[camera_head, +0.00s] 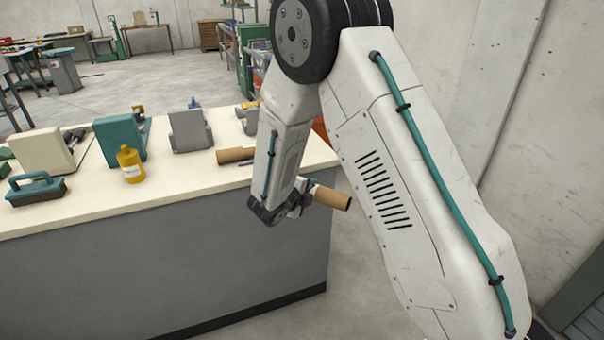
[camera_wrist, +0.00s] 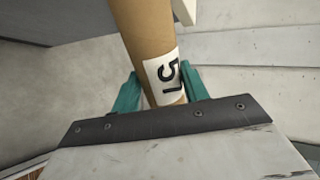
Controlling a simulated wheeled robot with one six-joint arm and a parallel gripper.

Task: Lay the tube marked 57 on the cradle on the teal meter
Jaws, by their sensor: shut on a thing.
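My gripper (camera_head: 299,204) is shut on a brown cardboard tube (camera_head: 333,199), held in the air off the right end of the bench. In the wrist view the tube (camera_wrist: 145,35) lies between teal fingers (camera_wrist: 160,88). Its white label (camera_wrist: 167,78) carries black digits, turned sideways, that look like 57. The teal meter (camera_head: 118,138) stands on the bench, left of my gripper. Its cradle cannot be made out clearly at this size.
The cream-topped bench (camera_head: 180,190) also holds a cream device (camera_head: 45,150), a grey device (camera_head: 190,130), a yellow bottle (camera_head: 130,165), a teal-handled tool (camera_head: 37,188) and another brown tube (camera_head: 235,155).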

